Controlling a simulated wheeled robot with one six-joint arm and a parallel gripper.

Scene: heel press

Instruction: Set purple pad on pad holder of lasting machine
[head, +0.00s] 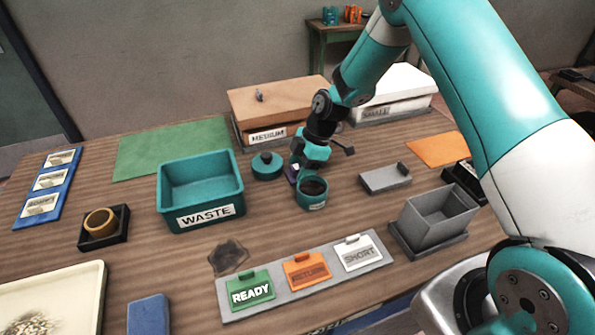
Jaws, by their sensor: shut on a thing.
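My gripper (298,170) points down over the middle of the table, just behind an open teal pot. It is shut on a small purple thing (291,173), likely the purple pad. Only a sliver of it shows at the jaws' left side; the rest is hidden by the gripper and the pot. I cannot tell whether it touches the table or the pot. I cannot pick out a lasting machine or its pad holder in the head view.
The teal pot (312,204) with dark contents stands close in front of my gripper, its lid (267,166) to the left.

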